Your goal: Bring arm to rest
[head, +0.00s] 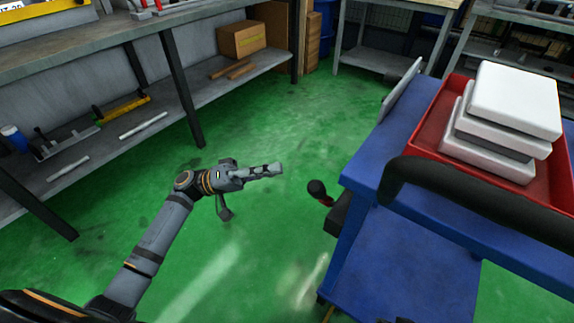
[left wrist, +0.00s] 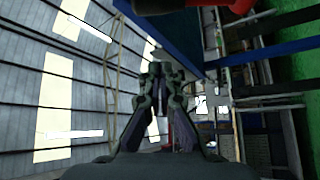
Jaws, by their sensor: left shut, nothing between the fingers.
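My left arm reaches in from the lower left of the head view, with its gripper (head: 268,170) held out over open green floor. The gripper is shut and holds nothing. Its fingers point to the right, toward the blue cart, and are apart from it. In the left wrist view the two fingers (left wrist: 157,72) come together at their tips with no object between them. My right gripper does not show in either view.
A blue cart (head: 400,255) stands at the right, with a black handle (head: 470,200) and a red tray (head: 430,135) holding several white and grey blocks (head: 515,100). A grey workbench with a lower shelf (head: 185,108) runs along the left. Green floor (head: 270,120) lies clear between them.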

